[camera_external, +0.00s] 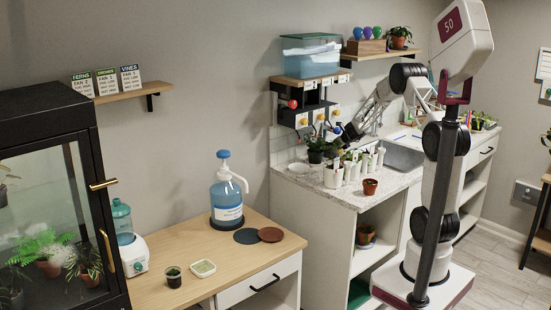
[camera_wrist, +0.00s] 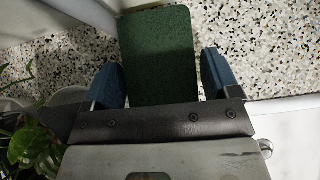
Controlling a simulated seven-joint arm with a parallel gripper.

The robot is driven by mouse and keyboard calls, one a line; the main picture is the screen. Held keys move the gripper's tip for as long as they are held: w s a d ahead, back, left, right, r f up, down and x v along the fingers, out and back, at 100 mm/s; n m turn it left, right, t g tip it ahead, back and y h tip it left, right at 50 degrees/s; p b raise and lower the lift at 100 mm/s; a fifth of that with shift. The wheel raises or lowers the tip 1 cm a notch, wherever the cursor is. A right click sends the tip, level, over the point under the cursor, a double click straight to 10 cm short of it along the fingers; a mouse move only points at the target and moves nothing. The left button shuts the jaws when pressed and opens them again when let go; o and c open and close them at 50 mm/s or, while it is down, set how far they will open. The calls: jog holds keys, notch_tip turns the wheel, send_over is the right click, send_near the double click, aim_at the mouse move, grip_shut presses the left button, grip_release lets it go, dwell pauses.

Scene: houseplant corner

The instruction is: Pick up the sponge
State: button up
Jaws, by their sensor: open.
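A green rectangular sponge (camera_wrist: 158,45) shows at the top middle of the wrist view, over or on a speckled counter. My gripper (camera_wrist: 160,62) is open, with one blue finger at the left side of the sponge and one at its right. The sponge fills nearly all the space between the fingers. I cannot tell whether they touch it or how far above it they are. In the external view my gripper (camera_external: 349,132) is low over the counter near the wall, small and partly hidden by plants. I cannot make out the sponge there.
The speckled counter (camera_external: 343,197) carries several potted plants in front of my gripper and a sink (camera_external: 403,157) to the right. Leaves (camera_wrist: 30,145) and pale pots crowd the left of the wrist view. A shelf unit with a water tank (camera_external: 311,58) hangs just left of my arm.

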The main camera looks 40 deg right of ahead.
jog(key=c, duration=0.7)
jog(key=shift+s+r, duration=0.35)
jog(key=s+r, duration=0.2)
jog(key=s, duration=0.2)
jog(key=s+r, duration=0.3)
jog(key=s, duration=0.2)
jog(key=s+r, duration=0.2)
jog(key=s, duration=0.2)
jog(key=shift+s+a+r, duration=0.15)
